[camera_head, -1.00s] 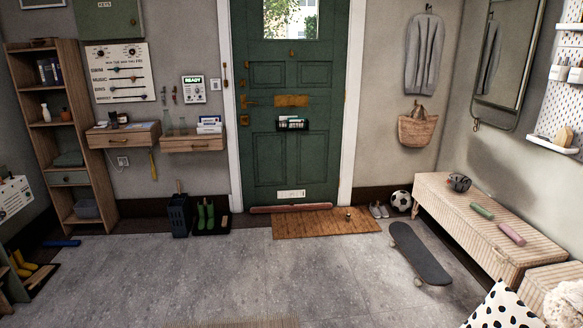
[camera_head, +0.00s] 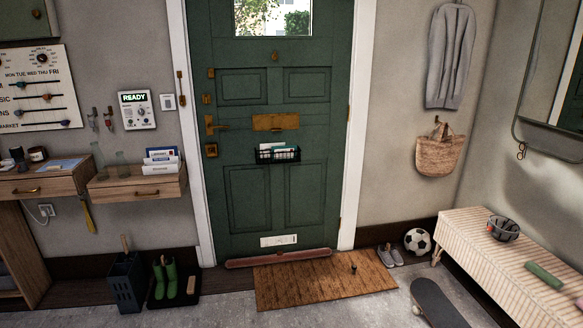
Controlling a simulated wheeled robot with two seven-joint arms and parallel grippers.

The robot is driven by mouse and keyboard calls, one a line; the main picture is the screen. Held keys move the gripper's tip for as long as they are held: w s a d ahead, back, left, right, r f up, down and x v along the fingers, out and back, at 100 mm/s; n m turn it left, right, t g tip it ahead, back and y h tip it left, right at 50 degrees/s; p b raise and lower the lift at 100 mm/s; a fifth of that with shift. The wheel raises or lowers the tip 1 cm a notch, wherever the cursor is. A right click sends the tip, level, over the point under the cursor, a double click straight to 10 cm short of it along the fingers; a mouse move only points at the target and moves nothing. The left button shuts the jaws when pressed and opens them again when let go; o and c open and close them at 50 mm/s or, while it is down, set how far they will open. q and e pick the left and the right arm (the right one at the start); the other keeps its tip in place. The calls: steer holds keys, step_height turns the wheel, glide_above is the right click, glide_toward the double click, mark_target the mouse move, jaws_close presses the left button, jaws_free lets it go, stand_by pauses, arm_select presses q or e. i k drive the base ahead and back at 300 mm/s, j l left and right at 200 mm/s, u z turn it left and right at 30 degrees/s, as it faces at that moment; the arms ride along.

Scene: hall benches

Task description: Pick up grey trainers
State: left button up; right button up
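The grey trainers (camera_head: 390,256) stand side by side on the floor against the back wall. They are between the right end of the brown doormat and the football. Neither of my grippers shows in the head view, so I cannot see what they hold.
The doormat (camera_head: 322,280) lies before the green door (camera_head: 272,130), with a small dark object on it. A football (camera_head: 417,241) sits right of the trainers, beside the ribbed bench (camera_head: 500,262). A skateboard (camera_head: 437,305) lies in front of them. Green boots (camera_head: 166,279) stand at left.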

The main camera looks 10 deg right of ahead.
mark_target(391, 253)
steer(key=i+z, duration=0.15)
steer(key=i, duration=0.3)
steer(key=i+z, duration=0.2)
steer(key=i, duration=0.25)
steer(key=i+j+z, duration=0.15)
steer(key=i, duration=0.3)
steer(key=i+j+z, duration=0.15)
steer(key=i, duration=0.3)
steer(key=i+j+z, duration=0.15)
steer(key=i, duration=0.3)
